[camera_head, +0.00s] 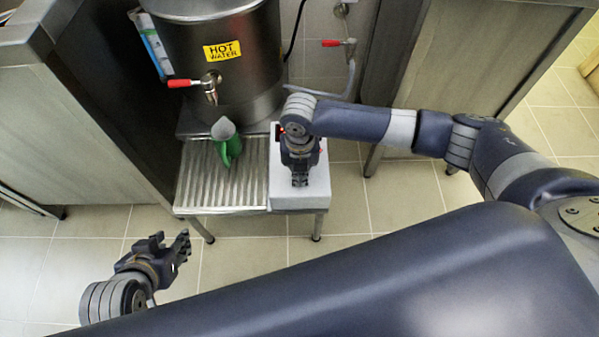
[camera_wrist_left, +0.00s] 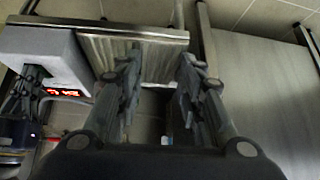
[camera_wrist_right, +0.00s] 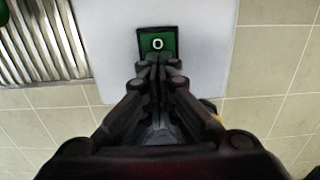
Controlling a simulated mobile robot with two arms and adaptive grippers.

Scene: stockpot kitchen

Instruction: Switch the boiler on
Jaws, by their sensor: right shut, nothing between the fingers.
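The boiler (camera_head: 240,70) is a large dark metal urn with a yellow "HOT WATER" label. A grey-white box (camera_head: 312,196) stands in front of it at the right. In the right wrist view, a green switch marked "O" (camera_wrist_right: 157,42) sits on the white box top. My right gripper (camera_wrist_right: 158,60) is shut and empty, its fingertips at the lower edge of the switch; whether they touch it I cannot tell. In the head view my right gripper (camera_head: 300,182) points down over the box and hides the switch. My left gripper (camera_head: 172,243) is open and empty, low in front of the stand.
A green jug (camera_head: 226,145) stands on the ribbed drip tray (camera_head: 197,178) below the red-handled tap (camera_head: 208,84). Red lit digits (camera_wrist_left: 65,88) show on the box's side. Steel counters (camera_head: 70,125) flank the boiler. Tiled floor in front is clear.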

